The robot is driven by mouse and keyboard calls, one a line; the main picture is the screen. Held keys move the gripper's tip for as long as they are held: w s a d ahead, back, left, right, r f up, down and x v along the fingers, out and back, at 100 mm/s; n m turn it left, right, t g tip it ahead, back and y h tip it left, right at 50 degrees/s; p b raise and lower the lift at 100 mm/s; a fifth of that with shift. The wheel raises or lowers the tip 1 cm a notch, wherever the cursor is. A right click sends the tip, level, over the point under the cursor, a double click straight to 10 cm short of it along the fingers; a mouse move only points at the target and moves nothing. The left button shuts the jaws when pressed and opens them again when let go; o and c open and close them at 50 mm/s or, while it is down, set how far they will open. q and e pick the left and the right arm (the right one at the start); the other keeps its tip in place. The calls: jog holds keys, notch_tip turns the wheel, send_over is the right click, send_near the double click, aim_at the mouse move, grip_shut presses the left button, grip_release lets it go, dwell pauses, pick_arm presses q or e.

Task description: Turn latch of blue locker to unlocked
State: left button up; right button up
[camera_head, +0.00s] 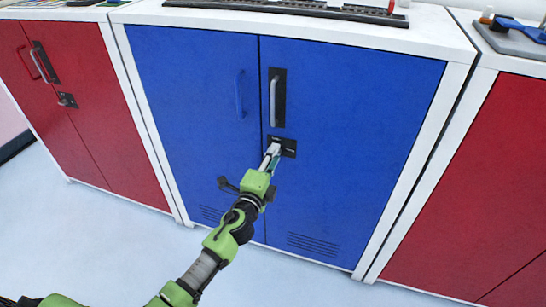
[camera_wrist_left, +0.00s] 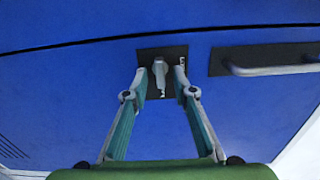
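The blue locker (camera_head: 350,120) has two closed doors. Its latch plate (camera_head: 288,148) is a black square below the grey handle (camera_head: 273,102), beside the door seam. The pale latch knob (camera_wrist_left: 160,74) shows on that plate in the left wrist view, its long side running up and down in that picture, across the seam line. My left gripper (camera_head: 270,155) is at the latch, and its fingers cover part of it in the head view. In the left wrist view the fingers (camera_wrist_left: 160,80) are apart, one on each side of the knob, with small gaps visible. Contact with the plate is unclear.
A red locker (camera_head: 110,130) stands on the left and another red locker (camera_head: 470,190) on the right. A blue handle (camera_head: 239,94) is on the left blue door. The pale floor (camera_head: 110,245) in front looks clear. A dark rack lies on the white top (camera_head: 430,30).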

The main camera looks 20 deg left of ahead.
pick_arm(q)
jog(key=s, duration=1.2)
jog(key=shift+a, duration=0.2)
